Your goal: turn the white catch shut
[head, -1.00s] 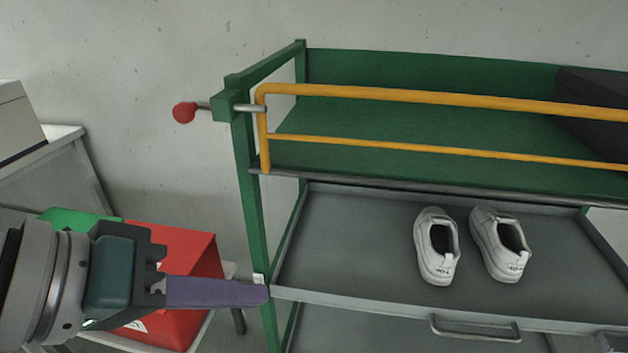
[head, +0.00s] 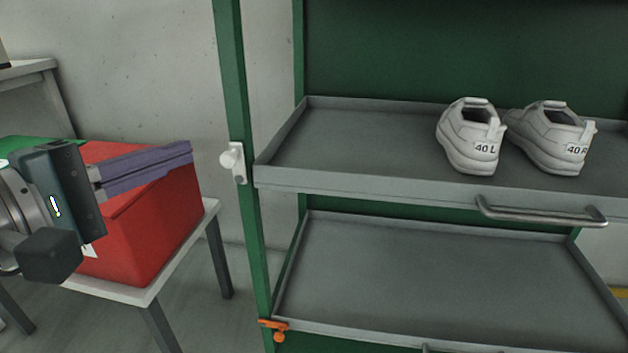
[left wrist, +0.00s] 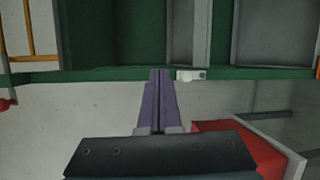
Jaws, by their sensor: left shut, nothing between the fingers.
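The white catch (head: 234,162) is mounted on the green front post of the rack, level with the upper grey tray. Its rounded knob sticks out to the left of its plate. It also shows in the left wrist view (left wrist: 190,75), just right of the fingertips. My left gripper (head: 190,149) has long purple fingers shut together with nothing between them. In the head view its tips are left of the catch, with a visible gap. In the left wrist view the fingers (left wrist: 160,72) point toward the green post. My right gripper is not in view.
White shoes marked 40 L (head: 470,140) and 40 R (head: 552,140) stand on the upper tray (head: 340,140). An orange catch (head: 277,328) is lower on the post, by the lower tray (head: 400,270). A red box (head: 150,235) stands on a small table behind my left gripper.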

